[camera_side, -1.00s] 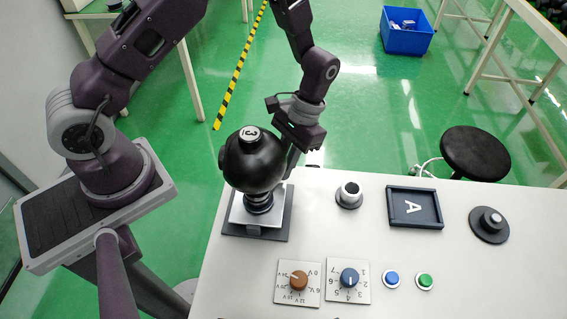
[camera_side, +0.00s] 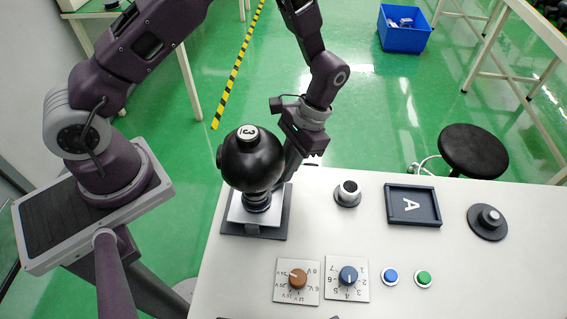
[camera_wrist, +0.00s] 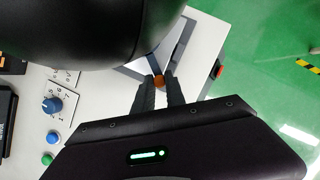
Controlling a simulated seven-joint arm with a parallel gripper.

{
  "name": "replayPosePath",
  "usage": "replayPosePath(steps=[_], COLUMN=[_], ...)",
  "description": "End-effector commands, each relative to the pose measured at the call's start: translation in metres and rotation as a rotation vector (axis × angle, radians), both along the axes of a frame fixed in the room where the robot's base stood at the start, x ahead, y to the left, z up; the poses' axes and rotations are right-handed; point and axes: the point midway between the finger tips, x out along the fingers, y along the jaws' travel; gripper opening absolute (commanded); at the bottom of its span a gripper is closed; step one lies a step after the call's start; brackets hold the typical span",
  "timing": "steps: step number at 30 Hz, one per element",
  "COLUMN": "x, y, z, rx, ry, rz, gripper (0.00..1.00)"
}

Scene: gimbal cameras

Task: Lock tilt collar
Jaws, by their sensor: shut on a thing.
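A black ball-shaped camera head (camera_side: 252,162) with a marked white cap on top sits on a dark ribbed post (camera_side: 257,200) over a grey and white base (camera_side: 237,213). In the wrist view the black head (camera_wrist: 90,30) fills the upper left and hides most of the post. My gripper (camera_side: 288,172) reaches down close behind the right side of the head, its tips partly hidden there. In the wrist view my gripper (camera_wrist: 159,84) has its fingertips closed on a small orange knob (camera_wrist: 158,79) beside the head. The rest of the collar is hidden.
On the white table (camera_side: 460,270) are a dark knob (camera_side: 347,194), a tray marked A (camera_side: 413,206), a round dark disc (camera_side: 488,222), two dial plates, a blue button (camera_side: 389,277) and a green button (camera_side: 424,279). A red part (camera_wrist: 217,71) sits at the table edge.

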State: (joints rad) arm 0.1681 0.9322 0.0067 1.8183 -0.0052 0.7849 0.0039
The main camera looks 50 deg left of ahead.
Motion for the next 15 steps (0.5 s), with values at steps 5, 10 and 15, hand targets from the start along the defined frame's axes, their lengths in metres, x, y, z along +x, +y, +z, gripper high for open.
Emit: replayPosePath(steps=[5,10,15], x=[0.0006,0.0004,0.0017], y=[-0.0015,-0.0011,-0.0011], z=[0.0007,0.0003,0.003], rx=[-0.003,-0.002,-0.002], ry=[-0.003,-0.002,-0.002], rz=[0.001,0.002,0.002], gripper=[0.35,0.38,0.38])
